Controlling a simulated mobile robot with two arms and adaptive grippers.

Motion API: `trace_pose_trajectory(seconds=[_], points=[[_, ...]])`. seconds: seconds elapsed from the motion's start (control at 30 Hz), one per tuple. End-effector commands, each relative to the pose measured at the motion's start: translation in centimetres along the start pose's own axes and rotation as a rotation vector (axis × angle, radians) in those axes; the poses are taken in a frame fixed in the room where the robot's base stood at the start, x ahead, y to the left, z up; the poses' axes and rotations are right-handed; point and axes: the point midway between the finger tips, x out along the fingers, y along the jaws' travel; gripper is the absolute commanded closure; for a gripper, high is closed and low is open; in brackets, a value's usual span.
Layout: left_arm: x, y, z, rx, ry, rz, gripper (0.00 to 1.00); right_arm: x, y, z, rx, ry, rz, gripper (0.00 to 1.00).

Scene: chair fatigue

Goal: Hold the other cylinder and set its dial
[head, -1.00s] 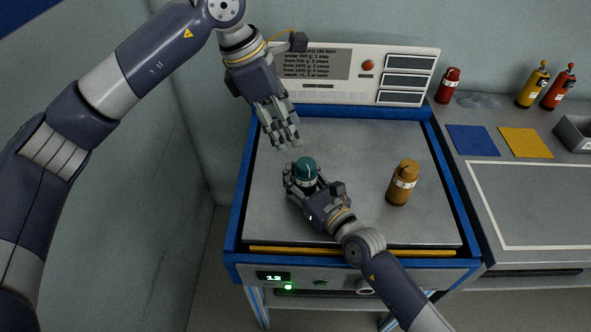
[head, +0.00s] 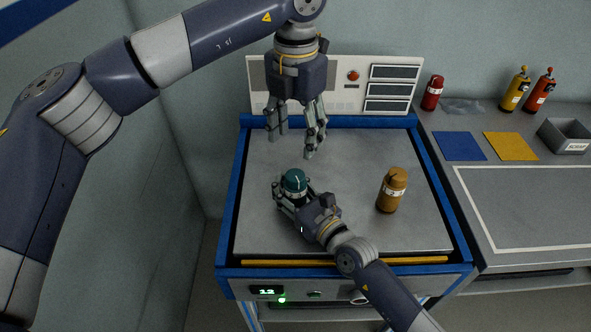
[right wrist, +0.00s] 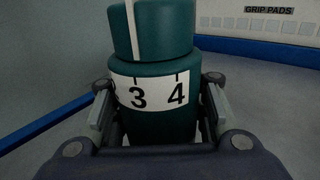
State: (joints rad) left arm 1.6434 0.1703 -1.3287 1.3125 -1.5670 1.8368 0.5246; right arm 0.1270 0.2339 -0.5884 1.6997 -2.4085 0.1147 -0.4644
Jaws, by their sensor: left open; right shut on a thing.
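A teal cylinder (head: 294,182) stands upright on the grey plate of the blue-framed machine. My right gripper (head: 292,196) is shut around its lower body. In the right wrist view the teal cylinder (right wrist: 155,90) has a white band with the numbers 3 and 4, and a cap on top with a pale line a little left of the 3. My left gripper (head: 295,135) is open and empty, pointing down, above and behind the teal cylinder, apart from it. An orange-brown cylinder (head: 391,190) with a white band stands on the plate to the right.
The machine's plate (head: 350,150) is otherwise clear. A panel with a red button (head: 353,76) stands at its back. On the right bench are a red canister (head: 432,93), yellow and red bottles, blue and yellow squares, and a grey bin (head: 565,136).

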Motion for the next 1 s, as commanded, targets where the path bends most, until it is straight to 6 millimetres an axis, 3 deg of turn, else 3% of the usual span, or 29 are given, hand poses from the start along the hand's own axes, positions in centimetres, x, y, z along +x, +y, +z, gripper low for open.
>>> trace_pose_trajectory(seconds=[0.3,0.5,0.93,1.0], points=[[6.5,0.0,-0.1,0.001,0.003,-0.003,0.46,0.0,0.0,0.0,0.000,0.000,0.000,1.00],[9.3,0.0,-0.1,0.003,0.001,-0.003,0.46,0.0,0.0,0.0,0.000,0.000,0.000,1.00],[10.3,0.0,0.0,0.003,-0.001,-0.002,0.46,0.0,0.0,0.0,0.000,0.000,0.000,1.00],[10.3,0.0,0.0,0.003,-0.001,-0.002,0.59,0.0,0.0,0.0,0.000,0.000,0.000,1.00]])
